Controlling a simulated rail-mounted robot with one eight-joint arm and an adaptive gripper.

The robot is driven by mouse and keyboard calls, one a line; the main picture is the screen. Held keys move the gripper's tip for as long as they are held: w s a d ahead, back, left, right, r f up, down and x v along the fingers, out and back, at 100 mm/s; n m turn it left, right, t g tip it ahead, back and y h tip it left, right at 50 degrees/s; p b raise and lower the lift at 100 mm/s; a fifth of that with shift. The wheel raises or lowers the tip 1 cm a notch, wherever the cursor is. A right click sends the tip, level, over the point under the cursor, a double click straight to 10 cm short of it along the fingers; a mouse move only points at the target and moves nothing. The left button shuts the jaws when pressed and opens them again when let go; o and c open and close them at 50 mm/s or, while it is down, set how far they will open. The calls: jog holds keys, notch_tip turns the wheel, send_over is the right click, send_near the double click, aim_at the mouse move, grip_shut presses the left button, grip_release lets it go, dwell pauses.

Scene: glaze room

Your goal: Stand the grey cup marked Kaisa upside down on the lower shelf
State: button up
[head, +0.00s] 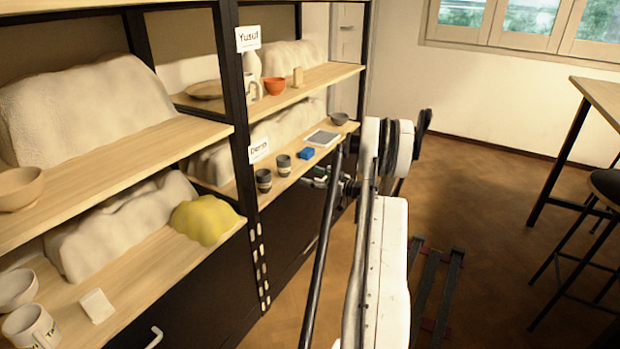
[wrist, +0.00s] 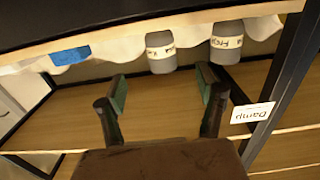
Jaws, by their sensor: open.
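Two grey cups with pale written bands stand on the lower shelf (head: 230,188), the left cup (head: 264,180) and the right cup (head: 284,165). Their tops look dark, like open mouths. The wrist view is upside down; there the right cup (wrist: 160,53) is ahead between the fingers and the left cup (wrist: 229,43) is beside it, closer to the post. I cannot surely read which band says Kaisa. My gripper (head: 322,177) is open and empty in front of the shelf; its two green-padded fingers also show in the wrist view (wrist: 162,85).
A blue block (head: 305,153), a pale tile (head: 322,138) and a dark bowl (head: 340,118) stand right of the cups. A black post with the Damp label (head: 259,149) is at their left. The upper shelf (head: 320,77) lies overhead. White lumpy forms fill the back.

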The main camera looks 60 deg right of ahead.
aim_at(285, 167)
jog(key=shift+w+a, duration=0.1)
jog(key=shift+w, duration=6.1)
jog(key=c, duration=1.3)
jog(key=shift+o, duration=0.2)
jog(key=shift+r+p, duration=0.45)
jog(key=shift+r, duration=0.9)
jog(key=s, duration=1.4)
jog(key=shift+b, duration=0.45)
